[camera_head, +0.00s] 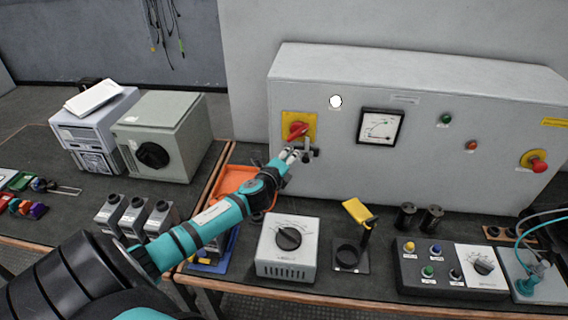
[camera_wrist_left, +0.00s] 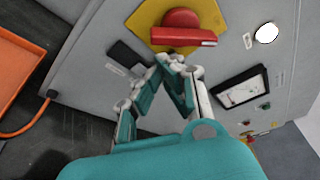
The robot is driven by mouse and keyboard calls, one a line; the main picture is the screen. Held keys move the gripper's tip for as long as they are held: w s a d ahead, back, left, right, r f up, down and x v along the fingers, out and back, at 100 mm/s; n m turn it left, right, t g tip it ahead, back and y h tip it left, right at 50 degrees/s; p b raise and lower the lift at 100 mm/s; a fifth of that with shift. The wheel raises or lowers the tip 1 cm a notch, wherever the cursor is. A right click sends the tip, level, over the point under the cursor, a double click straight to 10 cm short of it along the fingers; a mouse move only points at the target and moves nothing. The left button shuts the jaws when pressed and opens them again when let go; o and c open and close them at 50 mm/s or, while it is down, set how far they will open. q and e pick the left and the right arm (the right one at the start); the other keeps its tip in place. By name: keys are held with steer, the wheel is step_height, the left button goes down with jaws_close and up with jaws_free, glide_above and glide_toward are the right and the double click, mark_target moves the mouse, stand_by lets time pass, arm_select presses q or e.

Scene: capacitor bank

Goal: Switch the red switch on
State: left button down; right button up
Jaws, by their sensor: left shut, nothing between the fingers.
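The red switch (camera_head: 297,131) sits on a yellow plate (camera_head: 309,122) on the front of the grey cabinet (camera_head: 420,90). In the left wrist view the red switch (camera_wrist_left: 183,37) shows its handle lying roughly across the picture, on the yellow plate (camera_wrist_left: 146,18). My left gripper (camera_head: 292,155) is shut and empty, just below the switch in the head view. In the left wrist view its fingertips (camera_wrist_left: 172,62) meet just below the red handle; I cannot tell whether they touch it. My right gripper is not in view.
A dial meter (camera_head: 380,127) and a red emergency button (camera_head: 537,162) are on the cabinet front. A grey dial box (camera_head: 288,248), a stand with a yellow flag (camera_head: 358,212) and a button box (camera_head: 450,268) stand below. An orange tray (camera_head: 232,180) lies left of the cabinet.

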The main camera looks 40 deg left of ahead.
arm_select(q)
steer(key=v, duration=0.8)
steer(key=shift+s, duration=0.2)
steer(key=shift+d, duration=0.15)
